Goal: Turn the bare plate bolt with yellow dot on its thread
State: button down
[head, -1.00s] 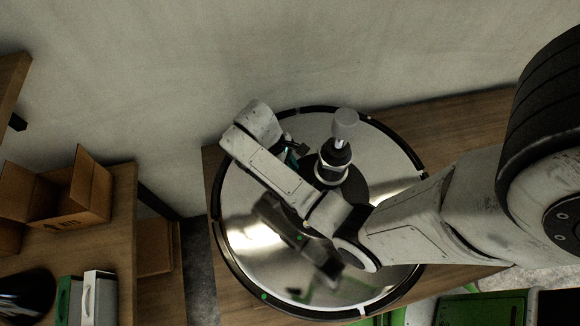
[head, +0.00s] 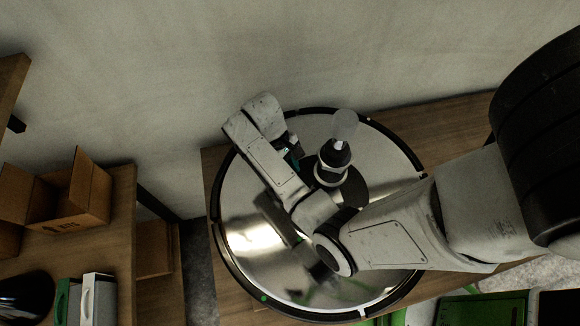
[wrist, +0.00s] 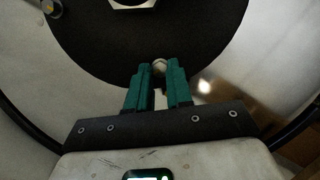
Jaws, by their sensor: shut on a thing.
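In the wrist view, my gripper (wrist: 160,78) has its teal fingers closed around a small round bolt head (wrist: 160,66) at the edge of the black plate (wrist: 205,45). I see no yellow dot on this bolt; its thread is hidden. A second small fitting with a yellowish spot (wrist: 48,7) lies at the plate's upper left, apart from the fingers. In the head view, my gripper (head: 293,154) is at the left side of the black plate (head: 356,192), and the fingertips are mostly hidden by the hand.
A dark post (head: 335,155) with a white ring and grey top rises from the plate. Below is a shiny round base (head: 245,205) with a black rim, on a wooden surface (head: 465,122). An open cardboard box (head: 75,200) stands on a shelf at left; green crates are lower right.

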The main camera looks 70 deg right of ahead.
jog(key=shift+m, duration=0.4)
jog(key=m+y, duration=0.1)
jog(key=m, duration=0.3)
jog(key=shift+d+t+y, duration=0.15)
jog(key=shift+t+y, duration=0.25)
jog(key=m, duration=0.2)
jog(key=m+t+y, duration=0.1)
jog(key=m, duration=0.1)
jog(key=m+t, duration=0.1)
jog(key=m, duration=0.1)
jog(key=shift+s+d+m, duration=0.2)
jog(key=shift+s+m, duration=0.1)
jog(key=shift+m, duration=0.1)
jog(key=m+t, duration=0.1)
jog(key=m, duration=0.2)
jog(key=m+t, duration=0.1)
jog(key=m, duration=0.2)
jog(key=shift+s+t+y, duration=0.2)
jog(key=shift+t+y, duration=0.1)
jog(key=shift+s+m+t+h, duration=0.15)
jog(key=shift+m+t+h, duration=0.2)
jog(key=shift+m, duration=1.15)
jog(key=shift+s+m+t+h, duration=0.15)
jog(key=shift+m+t, duration=0.3)
jog(key=shift+m, duration=1.05)
jog(key=c, duration=1)
grip_release()
